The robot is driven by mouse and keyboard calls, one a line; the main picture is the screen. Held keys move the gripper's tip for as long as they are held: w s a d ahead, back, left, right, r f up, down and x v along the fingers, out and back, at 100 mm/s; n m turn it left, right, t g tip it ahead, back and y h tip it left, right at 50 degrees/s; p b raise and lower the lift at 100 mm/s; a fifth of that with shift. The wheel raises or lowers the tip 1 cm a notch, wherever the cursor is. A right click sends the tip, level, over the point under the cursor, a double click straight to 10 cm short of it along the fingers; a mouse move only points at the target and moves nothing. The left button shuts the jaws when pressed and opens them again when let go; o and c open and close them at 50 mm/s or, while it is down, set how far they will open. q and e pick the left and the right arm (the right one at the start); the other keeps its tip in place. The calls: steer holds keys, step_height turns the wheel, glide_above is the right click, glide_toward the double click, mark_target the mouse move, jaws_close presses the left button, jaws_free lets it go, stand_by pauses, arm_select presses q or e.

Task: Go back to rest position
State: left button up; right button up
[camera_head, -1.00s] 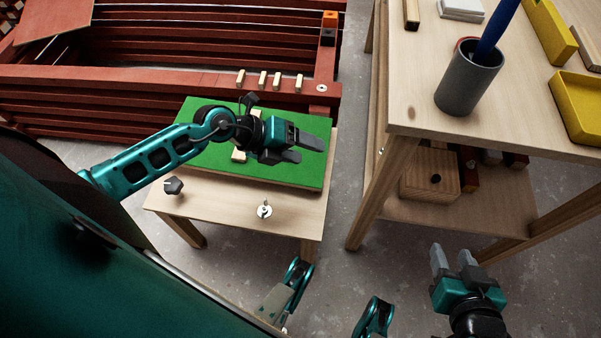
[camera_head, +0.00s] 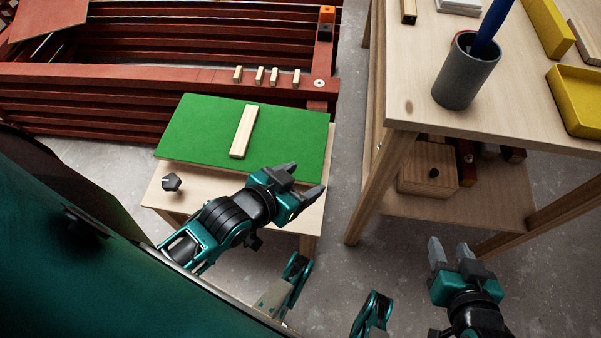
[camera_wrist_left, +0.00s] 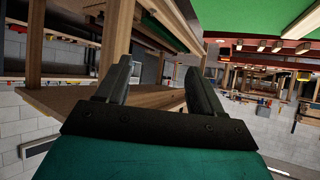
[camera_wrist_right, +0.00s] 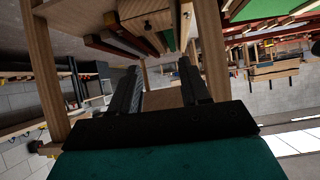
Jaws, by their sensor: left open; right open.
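My left gripper (camera_head: 301,180) is open and empty in the head view, in front of the lower right edge of the green board. Its fingers also show in the left wrist view (camera_wrist_left: 155,85), apart with nothing between them. My right gripper (camera_head: 449,253) is open and empty at the lower right, below the wooden bench. Its spread fingers show in the right wrist view (camera_wrist_right: 160,85). A pale wooden batten (camera_head: 243,131) lies on the green board (camera_head: 290,135), clear of both grippers.
The green board rests on a small wooden table (camera_head: 160,196) with a dark knob (camera_head: 171,182). The taller bench (camera_head: 425,100) at right carries a grey cup (camera_head: 465,75) and yellow trays (camera_head: 580,100). Red battens with small wooden blocks (camera_head: 260,75) lie behind. Grey floor is free between the tables.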

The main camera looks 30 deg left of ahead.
arm_select(q)
steer(key=shift+s+d+f, duration=0.15)
steer(key=shift+s+d, duration=0.1)
steer(key=shift+s, duration=0.05)
steer(key=s+a+r+p, duration=0.1)
steer(key=a+r+p, duration=0.2)
steer(key=r+p, duration=0.8)
steer(key=p, duration=0.4)
steer(key=shift+s+r+n+y, duration=0.15)
steer(key=shift+n+y, duration=0.15)
steer(key=shift+y, duration=0.1)
arm_select(e)
steer(key=s+d+r, duration=0.1)
steer(key=d+r, duration=0.2)
steer(key=r, duration=0.8)
steer(key=shift+s+h, duration=0.2)
steer(key=shift+h, duration=0.2)
steer(key=shift+r, duration=0.1)
